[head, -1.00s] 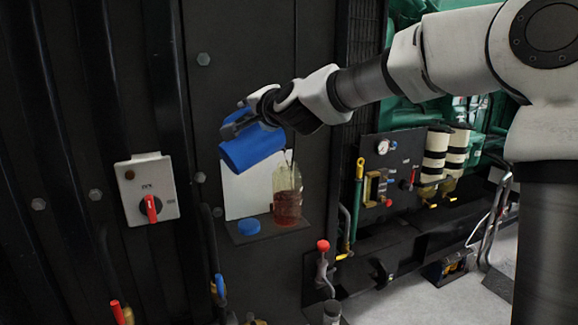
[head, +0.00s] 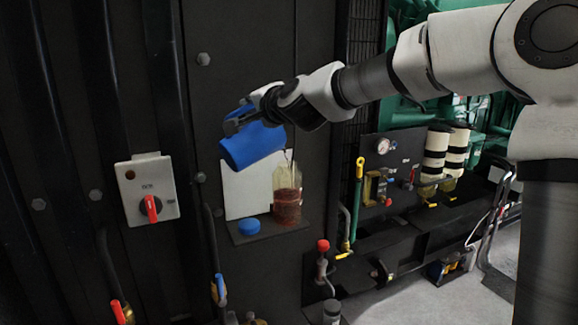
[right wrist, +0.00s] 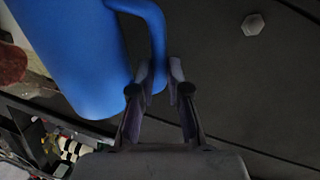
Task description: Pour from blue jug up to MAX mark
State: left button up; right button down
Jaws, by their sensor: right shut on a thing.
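The blue jug (head: 252,147) is tilted above a clear container (head: 287,197) that holds dark red liquid. A thin dark stream runs from the jug's right end toward the container's mouth. My right gripper (head: 236,124) is shut on the jug's handle; in the right wrist view its fingers (right wrist: 160,88) are on either side of the handle, beside the blue jug body (right wrist: 75,50). The MAX mark cannot be made out in the head view. The liquid surface stands around the container's shoulder. My left gripper is in neither view.
The container stands on a small dark shelf (head: 262,232) beside a blue cap (head: 249,226), before a white panel (head: 240,188). A switch box with a red handle (head: 150,207) is on the left. A red-knobbed lever (head: 323,246) and a gauge panel stand right.

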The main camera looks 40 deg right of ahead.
jog(key=shift+d+r, duration=0.2)
dwell(0.6)
jog(key=shift+r+m+p, duration=0.15)
jog(key=shift+m+p, duration=0.25)
jog(key=shift+d+r+m+y+p, duration=0.3)
jog(key=shift+d+m+p, duration=0.1)
jog(key=shift+d+p, duration=0.2)
dwell(1.3)
